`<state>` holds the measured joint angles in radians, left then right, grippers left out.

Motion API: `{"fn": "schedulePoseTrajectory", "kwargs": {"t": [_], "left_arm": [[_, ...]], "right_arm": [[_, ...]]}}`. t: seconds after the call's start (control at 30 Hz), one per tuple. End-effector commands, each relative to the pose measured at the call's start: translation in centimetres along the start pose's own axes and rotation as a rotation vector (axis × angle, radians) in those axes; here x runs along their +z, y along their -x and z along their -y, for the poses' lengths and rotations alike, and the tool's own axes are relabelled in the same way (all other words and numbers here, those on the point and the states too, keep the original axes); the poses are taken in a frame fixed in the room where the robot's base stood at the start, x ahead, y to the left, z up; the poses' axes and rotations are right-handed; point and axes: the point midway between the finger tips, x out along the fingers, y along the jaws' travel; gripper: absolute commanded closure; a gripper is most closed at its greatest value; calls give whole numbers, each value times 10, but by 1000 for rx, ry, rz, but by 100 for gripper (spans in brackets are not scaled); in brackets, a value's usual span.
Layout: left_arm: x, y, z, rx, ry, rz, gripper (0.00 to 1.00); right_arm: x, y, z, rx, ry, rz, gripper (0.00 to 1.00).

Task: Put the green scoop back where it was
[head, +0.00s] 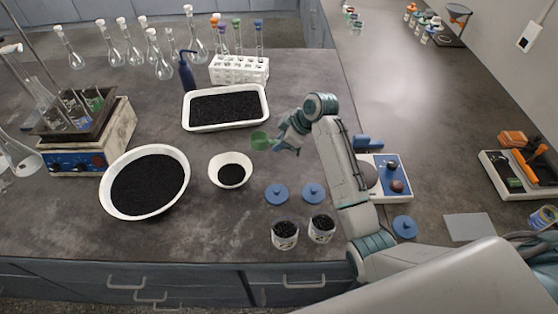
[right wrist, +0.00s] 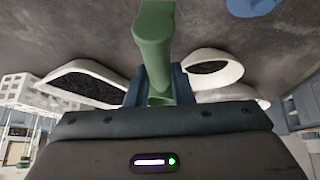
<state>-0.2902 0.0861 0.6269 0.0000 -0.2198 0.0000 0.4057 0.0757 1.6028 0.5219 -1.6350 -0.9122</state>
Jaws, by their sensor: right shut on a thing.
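The green scoop (head: 260,141) is held above the table, between the white tray and the small white bowl in the head view. My right gripper (head: 277,145) is shut on it, with the scoop's cup out to the left. In the right wrist view the scoop (right wrist: 153,40) stands out between the fingers of my right gripper (right wrist: 158,88). The white tray (head: 228,125) of black grains lies just behind and left of the scoop. My left gripper is not in view.
The small bowl (head: 216,172) and large bowl (head: 150,214) hold black grains. Two jars (head: 285,243) stand in front of two blue lids (head: 277,193). A scale (head: 398,171) is beside my right arm. A tube rack (head: 238,74) and several flasks stand behind.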

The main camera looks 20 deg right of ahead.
Motion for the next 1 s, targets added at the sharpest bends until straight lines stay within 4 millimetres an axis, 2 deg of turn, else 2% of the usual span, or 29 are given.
{"fn": "schedulePoseTrajectory", "kwargs": {"t": [0.1,0.3,0.6,1.0], "left_arm": [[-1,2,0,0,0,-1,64],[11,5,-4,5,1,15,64],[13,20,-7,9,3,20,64],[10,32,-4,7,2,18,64]], "right_arm": [[-1,10,-13,-17,169,-11,100],[0,14,-21,-42,306,-32,100],[24,-24,-19,-44,319,-35,100],[49,-64,-16,-44,318,-35,100]]}}
